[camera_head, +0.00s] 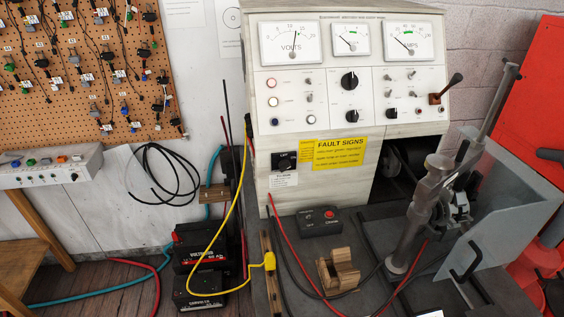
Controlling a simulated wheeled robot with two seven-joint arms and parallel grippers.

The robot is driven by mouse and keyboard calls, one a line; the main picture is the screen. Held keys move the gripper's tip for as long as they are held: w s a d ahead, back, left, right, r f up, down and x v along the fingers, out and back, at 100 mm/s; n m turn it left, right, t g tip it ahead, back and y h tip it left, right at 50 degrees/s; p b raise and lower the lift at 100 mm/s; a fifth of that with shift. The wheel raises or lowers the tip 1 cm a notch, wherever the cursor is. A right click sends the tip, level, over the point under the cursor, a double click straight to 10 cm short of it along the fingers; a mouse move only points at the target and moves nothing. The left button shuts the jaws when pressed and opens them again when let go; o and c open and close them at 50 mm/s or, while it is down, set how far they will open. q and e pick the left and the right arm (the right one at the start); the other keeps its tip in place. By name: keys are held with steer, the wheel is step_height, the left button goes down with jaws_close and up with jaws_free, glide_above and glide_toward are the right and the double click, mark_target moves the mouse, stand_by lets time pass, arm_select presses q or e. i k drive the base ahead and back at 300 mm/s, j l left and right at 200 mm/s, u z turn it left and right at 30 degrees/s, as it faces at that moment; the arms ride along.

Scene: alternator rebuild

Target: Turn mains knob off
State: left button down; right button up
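The grey-white test bench console (262,150) stands in the centre of the head view. A black switch block with a knob (285,161) sits on its lower left front, above a small white label (284,180). It may be the mains knob, but its text and position are too small to read. Neither of my grippers is in view.
A yellow fault signs label (341,153) is right of the switch block. A black box with a red button (319,221) and a wooden cradle (338,271) lie on the bench. A metal clamp stand (427,205) and clear shield (506,205) stand right. Cables hang left.

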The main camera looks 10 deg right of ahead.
mark_target(284, 164)
steer(key=k+j+u, duration=0.15)
steer(key=k+j, duration=0.2)
steer(key=k+j+u, duration=0.2)
steer(key=k+j, duration=0.15)
steer(key=j, duration=0.2)
